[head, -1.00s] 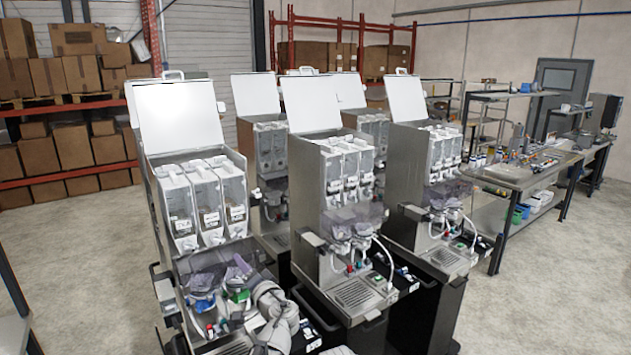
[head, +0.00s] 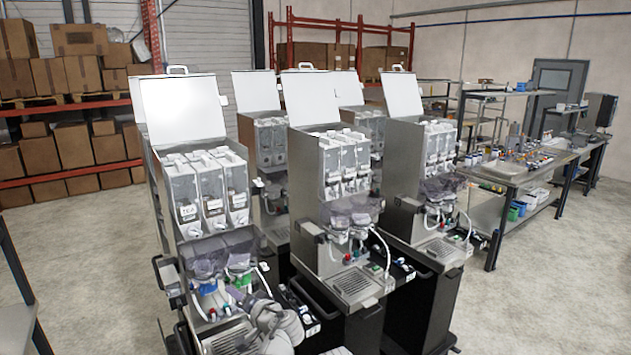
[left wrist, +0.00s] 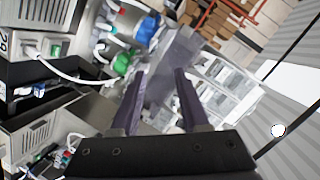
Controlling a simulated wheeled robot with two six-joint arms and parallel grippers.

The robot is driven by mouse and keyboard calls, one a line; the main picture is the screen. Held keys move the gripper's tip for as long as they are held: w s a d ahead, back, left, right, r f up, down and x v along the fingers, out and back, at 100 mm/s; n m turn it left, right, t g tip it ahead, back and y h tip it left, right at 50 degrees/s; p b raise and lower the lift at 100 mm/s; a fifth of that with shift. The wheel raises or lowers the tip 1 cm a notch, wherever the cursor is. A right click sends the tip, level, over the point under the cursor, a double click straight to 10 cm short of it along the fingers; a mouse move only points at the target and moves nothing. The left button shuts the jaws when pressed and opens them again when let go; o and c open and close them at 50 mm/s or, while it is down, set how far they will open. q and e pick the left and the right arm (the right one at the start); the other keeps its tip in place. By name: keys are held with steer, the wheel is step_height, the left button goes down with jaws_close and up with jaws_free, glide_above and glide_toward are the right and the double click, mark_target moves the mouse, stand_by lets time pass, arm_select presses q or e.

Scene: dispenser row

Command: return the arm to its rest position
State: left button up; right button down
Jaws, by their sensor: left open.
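My left arm (head: 278,325) shows at the bottom of the head view, in front of the nearest dispenser (head: 205,215). Its left gripper (head: 236,294) is low by that dispenser's front, near the blue and green parts under the spouts. In the left wrist view the two dark purple fingers (left wrist: 160,95) stand apart with nothing between them. Beyond the fingertips are the dispenser's clear hoppers (left wrist: 222,88), a blue part (left wrist: 147,28) and a green part (left wrist: 123,62). I cannot tell the exact gap to them. My right gripper is out of view.
A second dispenser (head: 335,205) stands close on the right, with others beside and behind it, their white lids raised. Drip trays and hoses jut from the fronts. A workbench (head: 520,175) stands at the right. Open floor (head: 90,260) lies at the left.

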arm_select(q)
steer(key=s+d+f+n+g+h+b, duration=0.1)
steer(key=s+d+f+g+h+b, duration=0.15)
steer(key=s+f, duration=0.55)
steer(key=s+d+f+g+h+b, duration=0.25)
steer(key=s+f+g, duration=0.2)
steer(key=f, duration=0.55)
steer(key=s+d+f+m+g+h+b, duration=0.1)
steer(key=s+d+f+g, duration=0.1)
steer(key=s, duration=0.4)
steer(key=s+d+f+g+h+b, duration=0.2)
steer(key=s+d+f, duration=0.3)
steer(key=s+d, duration=0.2)
steer(key=shift+m+g+h, duration=0.3)
steer(key=shift+m, duration=0.1)
